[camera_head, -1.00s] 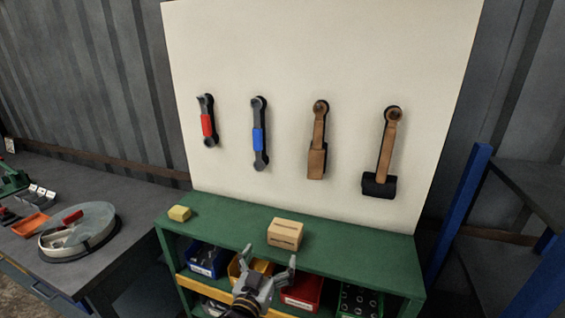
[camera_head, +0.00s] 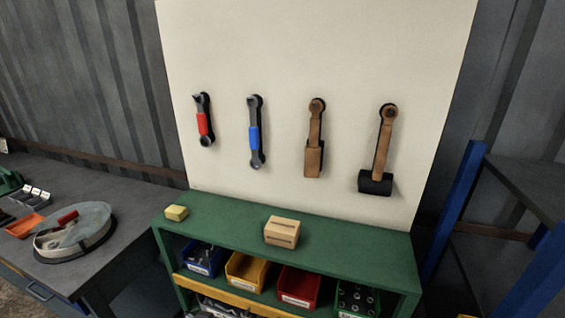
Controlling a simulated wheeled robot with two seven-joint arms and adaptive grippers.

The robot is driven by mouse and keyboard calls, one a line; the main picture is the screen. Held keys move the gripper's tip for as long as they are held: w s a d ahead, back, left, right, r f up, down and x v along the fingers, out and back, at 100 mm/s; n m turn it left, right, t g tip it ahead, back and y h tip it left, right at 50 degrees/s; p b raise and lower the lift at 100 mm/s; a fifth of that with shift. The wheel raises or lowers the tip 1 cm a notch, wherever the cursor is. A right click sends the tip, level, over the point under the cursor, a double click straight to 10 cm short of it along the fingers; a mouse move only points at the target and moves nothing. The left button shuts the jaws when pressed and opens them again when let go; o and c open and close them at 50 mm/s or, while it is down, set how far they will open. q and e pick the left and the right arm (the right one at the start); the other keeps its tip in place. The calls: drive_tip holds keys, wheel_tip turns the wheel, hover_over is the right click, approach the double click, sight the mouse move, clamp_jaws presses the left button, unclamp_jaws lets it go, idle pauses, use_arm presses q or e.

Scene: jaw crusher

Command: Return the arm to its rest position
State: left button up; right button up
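Neither of my arms nor grippers shows in the head view now. The tools hang upright on the pale board (camera_head: 330,60): a wrench with a red grip (camera_head: 202,123), a wrench with a blue grip (camera_head: 255,138), a wooden-handled tool with a brown head (camera_head: 314,158), and a mallet with a black head (camera_head: 375,183). A slotted wooden block (camera_head: 282,232) stands on the green shelf top (camera_head: 350,246). A small yellow block (camera_head: 176,212) lies at the shelf's left end.
Blue (camera_head: 203,258), yellow (camera_head: 246,270) and red (camera_head: 299,287) bins sit under the green top, with a green bin (camera_head: 357,299) at right. A dark workbench (camera_head: 130,197) on the left holds a round tray (camera_head: 72,232). A blue-framed rack (camera_head: 455,205) stands at right.

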use_arm(q)
drive_tip(key=s+a+f+g, duration=0.3)
drive_tip(key=s+a+g, duration=0.2)
drive_tip(key=s, duration=0.5)
drive_tip(key=s+f+g, duration=0.1)
drive_tip(key=s+f, duration=0.2)
drive_tip(key=f, duration=3)
drive_tip(key=s+a+f, duration=0.2)
drive_tip(key=s+f, duration=0.7)
drive_tip(key=s, duration=0.2)
drive_tip(key=s+a+f+g, duration=0.1)
drive_tip(key=s+a+f, duration=0.1)
drive_tip(key=s+f, duration=0.8)
drive_tip(key=shift+s+a+f+m+y, duration=0.15)
drive_tip(key=shift+s+f+m+y, duration=0.2)
drive_tip(key=shift+s, duration=0.2)
use_arm(e)
drive_tip(key=shift+a, duration=0.3)
